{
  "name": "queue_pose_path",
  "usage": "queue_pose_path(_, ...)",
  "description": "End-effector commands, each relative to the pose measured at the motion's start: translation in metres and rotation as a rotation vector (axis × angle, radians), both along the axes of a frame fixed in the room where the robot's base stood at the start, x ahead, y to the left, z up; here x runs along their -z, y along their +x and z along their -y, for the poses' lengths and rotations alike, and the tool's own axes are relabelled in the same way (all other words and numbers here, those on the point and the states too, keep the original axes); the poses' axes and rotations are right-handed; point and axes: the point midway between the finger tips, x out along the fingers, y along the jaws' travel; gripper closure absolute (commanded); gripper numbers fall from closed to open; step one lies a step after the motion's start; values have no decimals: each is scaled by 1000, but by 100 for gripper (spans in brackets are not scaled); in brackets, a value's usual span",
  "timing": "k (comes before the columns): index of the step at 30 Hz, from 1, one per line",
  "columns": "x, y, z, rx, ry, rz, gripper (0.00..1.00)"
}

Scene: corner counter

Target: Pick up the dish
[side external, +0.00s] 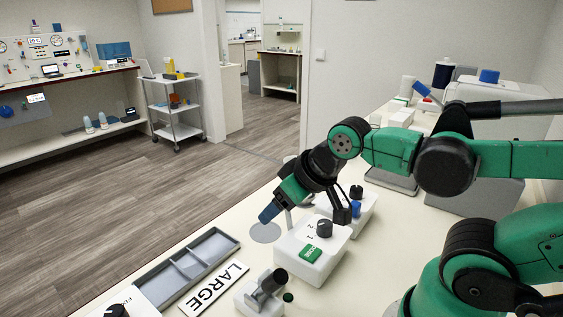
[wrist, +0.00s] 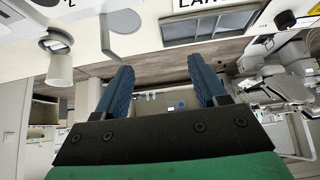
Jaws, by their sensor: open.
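A flat, round grey disc, which looks like the dish (side external: 265,233), lies on the counter near its front edge. It also shows in the wrist view as a pale grey oval (wrist: 125,21) near the top, beyond the left finger. My gripper (side external: 268,214) has blue fingers and is tilted down just above the disc in the side view. In the wrist view my gripper (wrist: 164,70) has its two fingers wide apart with nothing between them. The fingers point out past the counter edge there. The exact height above the disc is hard to tell.
A white device with a black knob and green label (side external: 310,250) stands right of the disc; another (side external: 362,203) is behind it. A grey compartment tray (side external: 150,291) and a LARGE sign (side external: 215,288) lie front left. A small white stand (side external: 250,297) is nearby. Open floor lies left.

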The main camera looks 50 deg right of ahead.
Motion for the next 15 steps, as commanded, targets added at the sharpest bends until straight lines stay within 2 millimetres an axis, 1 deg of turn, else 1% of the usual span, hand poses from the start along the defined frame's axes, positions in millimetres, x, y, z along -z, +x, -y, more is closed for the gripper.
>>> queue_pose_path(1,0,0,0,0,0,0,20)
queue_pose_path(2,0,0,0,0,0,0,11)
queue_pose_path(3,0,0,0,0,0,0,0)
queue_pose_path(11,0,1,1,-8,-12,-3,0)
queue_pose_path(14,0,7,6,-48,-80,-24,0)
queue_pose_path(15,0,11,10,-78,-130,-41,0)
